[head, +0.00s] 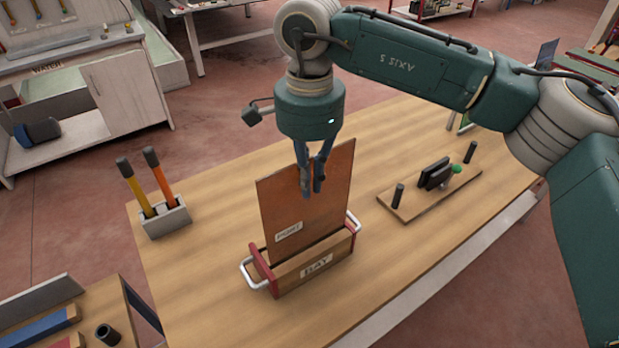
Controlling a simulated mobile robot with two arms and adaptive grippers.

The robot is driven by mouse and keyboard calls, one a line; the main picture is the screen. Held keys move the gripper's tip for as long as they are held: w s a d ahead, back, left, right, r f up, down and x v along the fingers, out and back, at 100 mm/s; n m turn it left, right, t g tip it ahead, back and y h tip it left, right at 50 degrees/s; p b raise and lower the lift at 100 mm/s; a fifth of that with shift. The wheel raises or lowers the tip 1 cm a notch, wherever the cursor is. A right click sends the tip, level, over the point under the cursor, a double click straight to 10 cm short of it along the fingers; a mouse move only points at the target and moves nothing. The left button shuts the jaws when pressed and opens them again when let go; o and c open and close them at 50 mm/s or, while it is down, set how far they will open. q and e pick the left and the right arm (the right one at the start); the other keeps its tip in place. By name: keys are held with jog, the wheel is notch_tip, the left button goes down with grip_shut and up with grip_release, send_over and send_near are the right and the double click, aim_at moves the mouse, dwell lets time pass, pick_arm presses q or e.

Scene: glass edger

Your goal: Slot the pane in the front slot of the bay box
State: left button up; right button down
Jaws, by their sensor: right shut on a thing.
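The pane (290,211) is a brown-orange sheet with a small label reading "PORT" or similar near its lower left. It stands nearly upright, with its lower edge down at the bay box (313,267), a wooden box with red ends, metal side handles and a "BAY" label. The box's front board hides the pane's bottom edge, so I cannot tell which slot it is in or how deep. My right gripper (313,188) is shut on the top part of the pane, pointing down. My left gripper is not in view.
A holder (166,219) with two handled tools, yellow and orange, stands left on the wooden table (210,283). A wooden board (430,191) with black pegs, a dark block and a green knob lies right. The table between holder and box is clear.

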aim_at(309, 215)
dwell(0.4)
dwell(0.4)
jog(key=shift+b, duration=0.45)
dwell(0.5)
jog(key=shift+f+b, duration=3.75)
jog(key=shift+f, duration=1)
jog(key=c, duration=1.8)
grip_release()
jog(key=shift+s, duration=0.1)
